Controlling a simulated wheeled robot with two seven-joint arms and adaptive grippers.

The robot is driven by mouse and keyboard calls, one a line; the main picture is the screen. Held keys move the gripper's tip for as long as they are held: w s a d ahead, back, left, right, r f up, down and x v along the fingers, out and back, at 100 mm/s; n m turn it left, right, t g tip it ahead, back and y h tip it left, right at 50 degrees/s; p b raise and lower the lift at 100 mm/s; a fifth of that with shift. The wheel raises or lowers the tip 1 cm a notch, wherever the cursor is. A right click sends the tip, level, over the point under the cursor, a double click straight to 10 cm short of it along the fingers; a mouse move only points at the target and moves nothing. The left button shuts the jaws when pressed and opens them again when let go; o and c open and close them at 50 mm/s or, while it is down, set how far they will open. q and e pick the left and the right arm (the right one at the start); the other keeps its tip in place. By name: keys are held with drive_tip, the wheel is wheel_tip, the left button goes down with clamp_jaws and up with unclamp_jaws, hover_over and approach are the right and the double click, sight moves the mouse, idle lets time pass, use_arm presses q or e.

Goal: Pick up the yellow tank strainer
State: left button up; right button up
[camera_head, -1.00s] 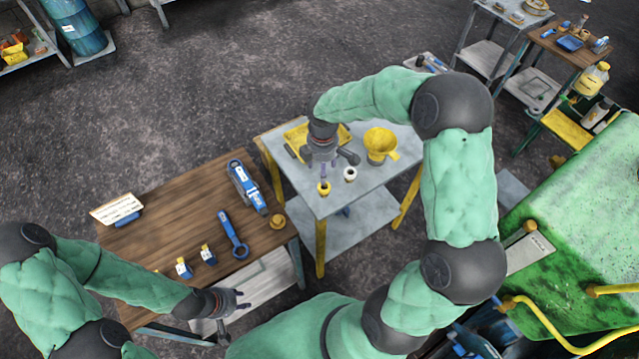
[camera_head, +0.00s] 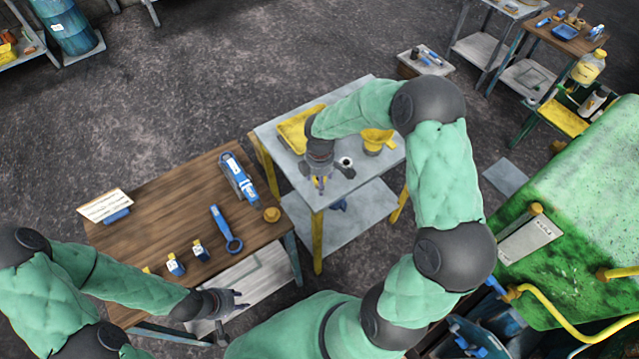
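A small yellow piece (camera_head: 318,183) near the front edge of the grey table (camera_head: 331,197) is mostly hidden by my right gripper (camera_head: 320,179). This gripper points down over it, with its fingertips at or around the piece; I cannot tell whether they touch it or are closed. A larger yellow funnel-shaped piece with a handle (camera_head: 376,141) stands further right, partly behind my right arm. I cannot tell for sure which one is the tank strainer. My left gripper (camera_head: 240,300) is open and empty beside the front edge of the wooden table.
A small white ring-like part (camera_head: 345,162) stands close to my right gripper. A yellow tray (camera_head: 295,133) lies at the table's back left. The wooden table (camera_head: 165,215) holds blue tools, small blue-and-white parts and a card. A green machine (camera_head: 590,200) stands at the right.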

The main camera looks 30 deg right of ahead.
drive_tip(key=shift+r, duration=0.1)
drive_tip(key=c, duration=1.3)
drive_tip(key=shift+o, duration=0.2)
drive_tip(key=shift+r, duration=0.1)
